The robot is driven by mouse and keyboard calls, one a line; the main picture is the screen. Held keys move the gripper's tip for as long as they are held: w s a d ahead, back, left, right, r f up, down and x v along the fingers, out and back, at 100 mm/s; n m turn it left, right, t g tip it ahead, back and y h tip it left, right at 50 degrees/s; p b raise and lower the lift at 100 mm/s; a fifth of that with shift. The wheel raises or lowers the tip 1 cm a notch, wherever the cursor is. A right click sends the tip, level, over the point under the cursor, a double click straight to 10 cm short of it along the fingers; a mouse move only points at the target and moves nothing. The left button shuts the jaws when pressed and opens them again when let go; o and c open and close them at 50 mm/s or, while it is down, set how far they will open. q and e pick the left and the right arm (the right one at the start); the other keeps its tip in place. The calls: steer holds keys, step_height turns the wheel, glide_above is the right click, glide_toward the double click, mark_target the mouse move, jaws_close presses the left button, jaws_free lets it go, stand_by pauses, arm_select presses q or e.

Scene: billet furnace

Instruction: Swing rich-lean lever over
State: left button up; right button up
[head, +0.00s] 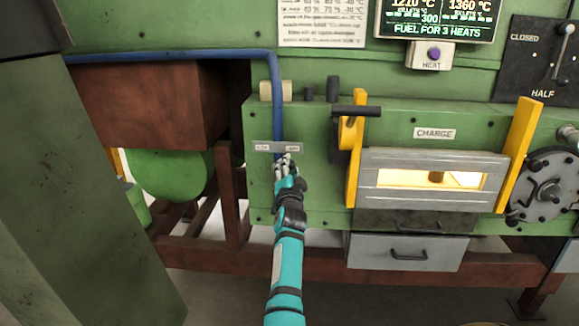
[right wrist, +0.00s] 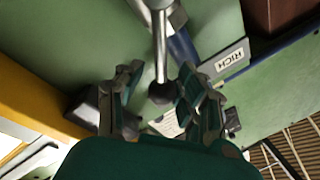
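The rich-lean lever (right wrist: 161,50) shows in the right wrist view as a bright metal rod with a dark ball knob (right wrist: 162,94). My right gripper (right wrist: 160,108) is open, with one finger on each side of the knob and gaps visible between. A white label reading RICH (right wrist: 231,57) is right of the lever. In the head view my right gripper (head: 284,166) is just below the small label plate (head: 277,147) on the green furnace front, and it mostly hides the lever. My left gripper is not in view.
A blue pipe (head: 276,100) runs down to the label plate. Right of my arm are a yellow bracket with a dark handle (head: 356,111), the glowing charge door (head: 432,160) and a grey drawer (head: 405,252). A brown box (head: 150,103) is at the left.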

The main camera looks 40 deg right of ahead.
steer(key=shift+o, duration=0.9)
steer(key=shift+r, duration=0.15)
steer(key=shift+d, duration=0.15)
steer(key=shift+r, duration=0.1)
steer(key=v, duration=0.7)
steer(key=shift+s, duration=0.2)
